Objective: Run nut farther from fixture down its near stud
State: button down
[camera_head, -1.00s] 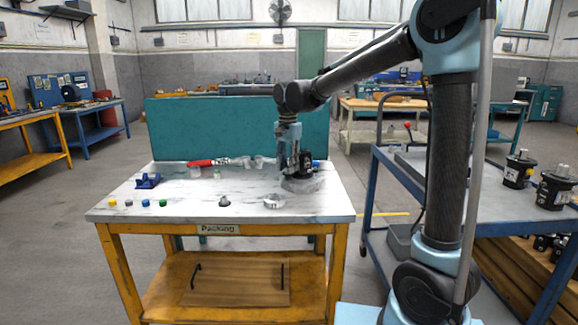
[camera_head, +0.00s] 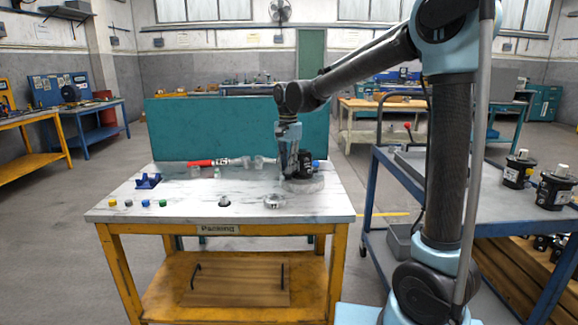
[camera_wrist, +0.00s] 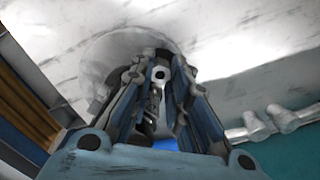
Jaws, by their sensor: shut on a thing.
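A black motor (camera_head: 306,161) with a blue part on its right side stands on a round grey fixture (camera_head: 313,186) at the right of the white table. My gripper (camera_head: 292,174) points down at the motor's left side, over the fixture. In the wrist view my gripper's fingers (camera_wrist: 160,70) are closed in on a small thing at the tips, above the round fixture (camera_wrist: 108,58). The nut and its near stud are hidden by the fingers or too small to tell, so how far down the stud the nut sits cannot be seen.
A metal ring (camera_head: 274,201) and a small grey part (camera_head: 224,201) lie in front. Several coloured caps (camera_head: 146,203) and a blue bracket (camera_head: 148,181) are at the left. A red-handled tool (camera_head: 201,163) lies at the back. The table's middle is clear.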

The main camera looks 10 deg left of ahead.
jog(key=m, duration=0.5)
jog(key=shift+m, duration=0.3)
jog(key=m, duration=0.4)
jog(key=shift+f+m, duration=0.1)
jog(key=shift+m, duration=0.2)
jog(key=c, duration=1.7)
grip_release()
